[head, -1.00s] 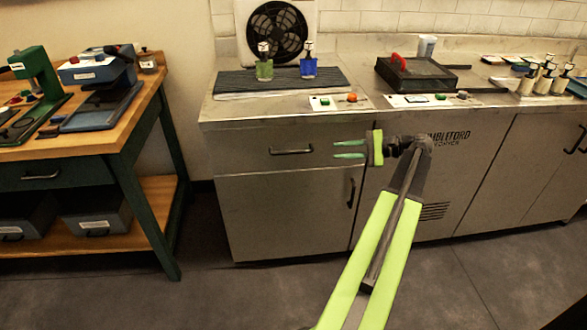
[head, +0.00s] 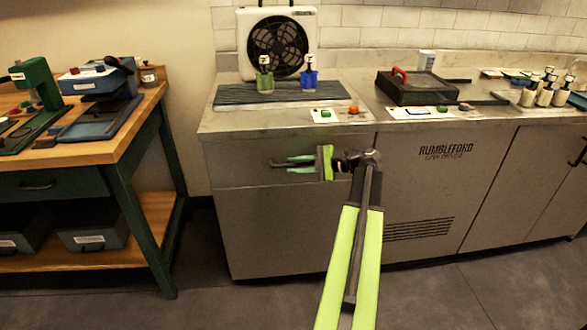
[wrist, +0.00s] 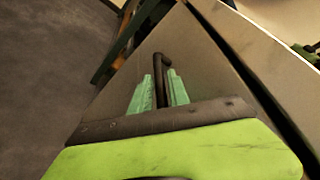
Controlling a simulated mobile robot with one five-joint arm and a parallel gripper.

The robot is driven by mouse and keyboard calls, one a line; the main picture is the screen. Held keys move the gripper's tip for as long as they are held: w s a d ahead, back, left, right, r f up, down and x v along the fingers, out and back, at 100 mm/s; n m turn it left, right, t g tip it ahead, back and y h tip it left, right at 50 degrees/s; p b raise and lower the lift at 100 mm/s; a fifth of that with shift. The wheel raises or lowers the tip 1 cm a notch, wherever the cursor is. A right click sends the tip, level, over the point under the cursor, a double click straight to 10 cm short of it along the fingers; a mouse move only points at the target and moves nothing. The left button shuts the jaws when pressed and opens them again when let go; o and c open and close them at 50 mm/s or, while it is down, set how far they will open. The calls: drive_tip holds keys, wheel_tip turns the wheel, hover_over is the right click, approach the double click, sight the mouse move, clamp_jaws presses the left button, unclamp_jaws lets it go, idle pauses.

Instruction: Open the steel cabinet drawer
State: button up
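The steel cabinet (head: 285,235) stands at the centre, with its top drawer (head: 238,160) looking closed and flush. The drawer's dark bar handle (head: 275,163) is partly hidden by my gripper in the head view. My gripper (head: 289,165) has green fingers and is at the drawer front. In the wrist view the handle (wrist: 160,65) lies between the two fingertips of my gripper (wrist: 161,85). The fingers are apart on either side of it, and I see no clear grip.
A fan (head: 278,42), a green bottle (head: 265,80) and a blue bottle (head: 309,75) stand on the counter above. A wooden workbench (head: 128,135) with green legs is at left. The floor (head: 205,285) in front is clear.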

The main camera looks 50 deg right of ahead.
drive_tip(key=shift+w+a+f, duration=0.1)
drive_tip(key=shift+w+a, duration=0.1)
drive_tip(key=shift+w, duration=0.2)
clamp_jaws()
drive_tip(key=shift+s, duration=0.1)
idle(1.1)
